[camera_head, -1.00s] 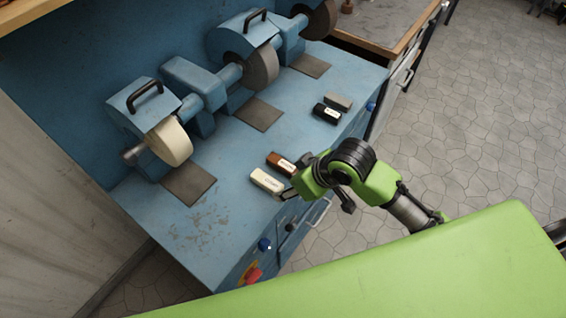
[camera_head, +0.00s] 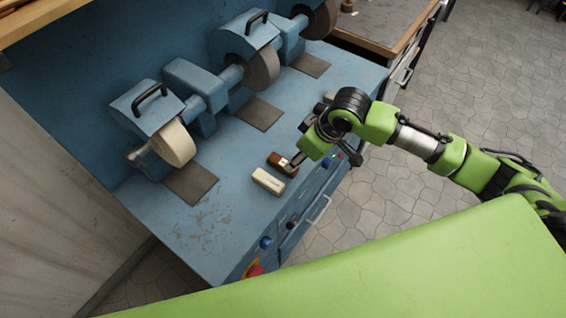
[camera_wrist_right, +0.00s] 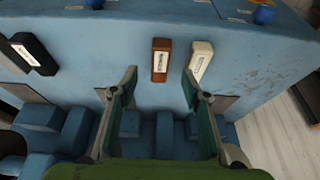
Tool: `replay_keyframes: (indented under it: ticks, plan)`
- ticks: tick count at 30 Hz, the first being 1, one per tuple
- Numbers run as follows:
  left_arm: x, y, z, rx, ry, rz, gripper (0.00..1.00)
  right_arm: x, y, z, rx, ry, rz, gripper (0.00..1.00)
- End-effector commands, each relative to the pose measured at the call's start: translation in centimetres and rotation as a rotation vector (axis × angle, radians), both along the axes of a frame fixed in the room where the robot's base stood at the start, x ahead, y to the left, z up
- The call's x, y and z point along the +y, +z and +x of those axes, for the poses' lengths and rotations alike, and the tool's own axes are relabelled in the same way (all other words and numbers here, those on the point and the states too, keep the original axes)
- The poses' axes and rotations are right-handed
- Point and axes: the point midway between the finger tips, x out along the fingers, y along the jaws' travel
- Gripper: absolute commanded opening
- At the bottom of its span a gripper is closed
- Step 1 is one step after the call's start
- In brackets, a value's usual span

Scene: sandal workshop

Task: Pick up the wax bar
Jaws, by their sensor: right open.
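Bars with white labels lie flat on the blue bench. A brown bar (camera_head: 274,158) lies beside a cream bar (camera_head: 268,181); both also show in the right wrist view, brown (camera_wrist_right: 160,66) and cream (camera_wrist_right: 201,58). A black bar (camera_wrist_right: 33,53) lies farther left in that view. My right gripper (camera_head: 294,164) is at the brown bar's near end, partly covering it. In the right wrist view its fingers (camera_wrist_right: 158,84) are apart and empty, with the brown bar just beyond the tips, between their lines. I cannot tell its height above the bench. My left gripper is not in view.
Blue grinding machines with a cream wheel (camera_head: 174,143) and a grey wheel (camera_head: 262,68) stand along the back of the bench (camera_head: 215,225). Dark pads (camera_head: 190,184) lie before them. Knobs and a red switch (camera_head: 253,271) are on the front. The bench's near-left top is clear.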

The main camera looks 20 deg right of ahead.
Motion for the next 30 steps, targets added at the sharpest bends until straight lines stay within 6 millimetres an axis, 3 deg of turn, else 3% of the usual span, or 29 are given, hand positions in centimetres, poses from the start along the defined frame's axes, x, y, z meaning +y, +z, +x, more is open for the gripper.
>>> replay_keyframes:
  ticks: [8,18,26,30]
  plan:
    - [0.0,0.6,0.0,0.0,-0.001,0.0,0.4,0.6,-2.0,0.6,0.0,0.001,0.0,0.43]
    - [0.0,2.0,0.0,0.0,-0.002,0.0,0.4,1.5,-6.1,1.8,-0.002,0.001,0.0,0.43]
    - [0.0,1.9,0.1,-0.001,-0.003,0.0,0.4,1.6,-6.5,1.8,-0.002,0.001,-0.001,0.43]
    - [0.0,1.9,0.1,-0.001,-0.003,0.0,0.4,1.5,-6.4,1.8,-0.002,0.001,-0.001,0.09]
